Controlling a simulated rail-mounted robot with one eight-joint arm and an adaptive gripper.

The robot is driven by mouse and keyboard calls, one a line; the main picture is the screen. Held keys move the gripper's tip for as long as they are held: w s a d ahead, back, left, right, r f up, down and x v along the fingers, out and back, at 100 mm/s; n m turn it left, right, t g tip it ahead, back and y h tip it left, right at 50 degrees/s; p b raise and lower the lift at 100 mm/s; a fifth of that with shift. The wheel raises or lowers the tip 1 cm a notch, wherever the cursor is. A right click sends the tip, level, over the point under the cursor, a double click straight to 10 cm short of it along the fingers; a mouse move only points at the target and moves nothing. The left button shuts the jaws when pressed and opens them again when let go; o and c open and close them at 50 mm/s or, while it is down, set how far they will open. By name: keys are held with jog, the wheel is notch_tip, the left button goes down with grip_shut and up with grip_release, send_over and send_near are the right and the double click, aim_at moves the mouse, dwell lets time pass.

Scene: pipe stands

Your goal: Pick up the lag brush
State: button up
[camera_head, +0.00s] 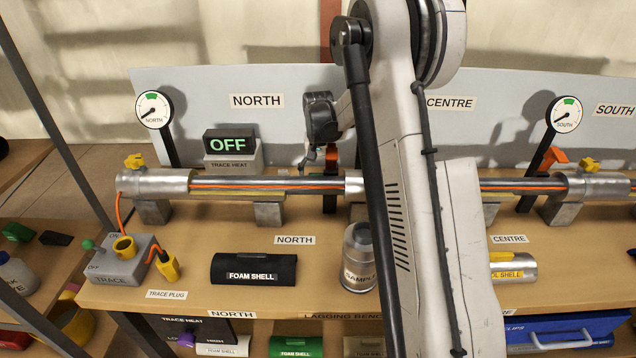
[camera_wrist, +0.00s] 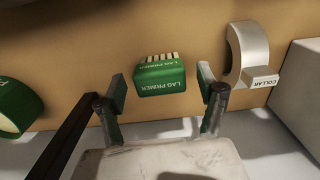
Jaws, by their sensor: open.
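No item with a readable lag brush label shows in either view. In the wrist view a green block (camera_wrist: 163,82) reads LAG PRIMER and has a row of pale strips, perhaps bristles, along its far edge. It sits on a brown surface, and I cannot tell whether it is the brush. My gripper (camera_wrist: 162,90) is open, with one finger on each side of the block in the picture. I see no clear contact, and the gap in depth is hard to judge. The gripper cannot be made out in the head view, where my arm covers the centre.
A silver collar (camera_wrist: 248,55) stands right of the block, near a pale box (camera_wrist: 300,90). A green rounded item (camera_wrist: 18,108) lies left. In the head view, the bench (camera_head: 200,290) carries a black foam shell (camera_head: 254,269), a sample can (camera_head: 358,262) and a long pipe (camera_head: 250,184).

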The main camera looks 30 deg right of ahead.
jog(key=c, duration=1.3)
notch_tip(320, 180, up, 10)
jog(key=shift+r+p, duration=0.1)
jog(key=shift+p, duration=0.2)
jog(key=o, duration=0.6)
jog(key=c, duration=0.4)
